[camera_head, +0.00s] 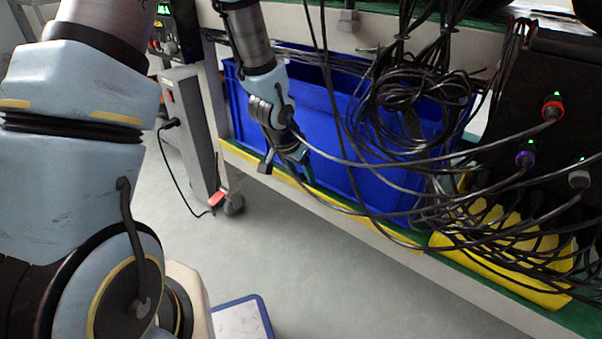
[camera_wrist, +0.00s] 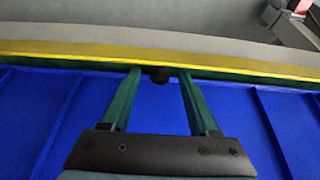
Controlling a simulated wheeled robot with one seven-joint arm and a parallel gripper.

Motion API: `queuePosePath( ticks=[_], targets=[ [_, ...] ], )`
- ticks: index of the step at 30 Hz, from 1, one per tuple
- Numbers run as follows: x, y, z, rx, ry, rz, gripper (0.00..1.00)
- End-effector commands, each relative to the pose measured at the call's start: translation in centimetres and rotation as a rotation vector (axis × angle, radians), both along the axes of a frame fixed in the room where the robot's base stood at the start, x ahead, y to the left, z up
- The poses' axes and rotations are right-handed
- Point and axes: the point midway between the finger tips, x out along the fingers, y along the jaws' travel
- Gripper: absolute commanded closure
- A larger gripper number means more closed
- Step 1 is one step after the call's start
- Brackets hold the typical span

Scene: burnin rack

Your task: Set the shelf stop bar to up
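The shelf stop bar is a long yellow strip (camera_head: 335,208) along the front edge of the lower shelf. In the wrist view the yellow bar (camera_wrist: 80,52) crosses the picture from side to side. A small dark knob (camera_wrist: 158,75) shows at its edge, between my fingertips. My gripper (camera_head: 288,170) is at the bar, in front of the blue bin. In the wrist view my gripper (camera_wrist: 159,76) has its two green fingers apart, one on each side of the knob. I cannot tell whether they touch it. The bar's raised or lowered state is unclear.
A large blue bin (camera_head: 325,120) stands on the shelf behind the bar. Black cables (camera_head: 410,100) hang at right, close to my gripper. A grey upright box (camera_head: 188,125) stands left.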

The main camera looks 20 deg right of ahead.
Motion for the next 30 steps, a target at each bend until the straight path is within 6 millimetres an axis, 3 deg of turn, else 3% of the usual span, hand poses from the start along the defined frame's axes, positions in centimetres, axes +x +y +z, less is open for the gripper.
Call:
queuePosePath(
  ticks=[2,16,30],
  targets=[
    [-0.01,0.01,0.01,0.0,0.0,0.0,0.47],
    [-0.01,0.02,0.01,0.0,0.0,0.0,1.0],
    [0.22,-0.41,0.53,0.052,0.029,-0.002,1.0]
  ],
)
